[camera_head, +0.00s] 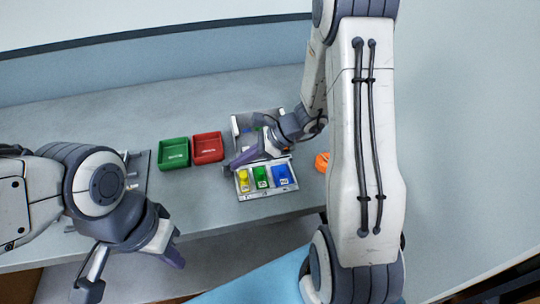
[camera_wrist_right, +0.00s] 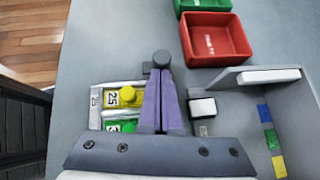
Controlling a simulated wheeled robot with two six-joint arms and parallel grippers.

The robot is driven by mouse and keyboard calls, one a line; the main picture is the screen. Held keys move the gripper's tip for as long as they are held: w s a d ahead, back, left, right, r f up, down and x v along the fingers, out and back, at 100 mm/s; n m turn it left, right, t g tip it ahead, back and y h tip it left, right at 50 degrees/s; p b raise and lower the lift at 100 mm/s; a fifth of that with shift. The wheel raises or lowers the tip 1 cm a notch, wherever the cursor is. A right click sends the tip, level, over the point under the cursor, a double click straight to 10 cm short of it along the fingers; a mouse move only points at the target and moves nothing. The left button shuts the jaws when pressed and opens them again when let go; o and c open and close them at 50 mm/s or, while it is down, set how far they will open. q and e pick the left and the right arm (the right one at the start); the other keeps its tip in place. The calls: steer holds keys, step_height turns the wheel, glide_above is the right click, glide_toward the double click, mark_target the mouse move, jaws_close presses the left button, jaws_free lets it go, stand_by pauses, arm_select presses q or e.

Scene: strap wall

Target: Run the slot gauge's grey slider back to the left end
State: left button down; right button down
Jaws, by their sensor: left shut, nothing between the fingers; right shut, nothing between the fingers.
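The slot gauge looks to be the grey fixture (camera_head: 236,125) right of the red tray, with a light front strip holding yellow (camera_head: 243,180), green and blue numbered blocks; the yellow block also shows in the right wrist view (camera_wrist_right: 124,97). My right gripper (camera_head: 232,165) reaches over its left part, shut and empty. My left gripper (camera_head: 172,257) is shut and empty at the table's front edge.
A green tray (camera_head: 174,153) and a red tray (camera_head: 208,148) stand left of the fixture. An orange object (camera_head: 321,161) lies to its right. A metal fixture (camera_head: 141,168) is partly hidden behind my left arm. The table front between the arms is clear.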

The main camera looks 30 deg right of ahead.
steer(key=shift+s+a+r, duration=0.1)
steer(key=shift+a, duration=0.15)
steer(key=shift+d+r, duration=0.25)
steer(key=shift+d, duration=0.05)
steer(key=v, duration=1)
steer(key=s+a+r+n+g+h+p, duration=0.1)
steer(key=s+a+n+g, duration=0.25)
steer(key=a+n, duration=0.25)
steer(key=s+a+r+n+g+h, duration=0.1)
steer(key=s+a+n+g+h, duration=0.1)
steer(key=s+a+n, duration=0.3)
steer(key=s+a+r+n+t+h, duration=0.1)
steer(key=s+a+n+h, duration=0.1)
steer(key=s+n, duration=0.3)
steer(key=s+a+r+n+h+p, duration=0.1)
steer(key=s+n, duration=0.5)
steer(key=n, duration=0.7)
steer(key=shift+s+a+r+n+t+h, duration=0.35)
steer(key=shift+a+r+h, duration=0.7)
steer(key=shift+a, duration=0.85)
steer(key=shift+w+f, duration=0.1)
steer(key=shift+f, duration=0.1)
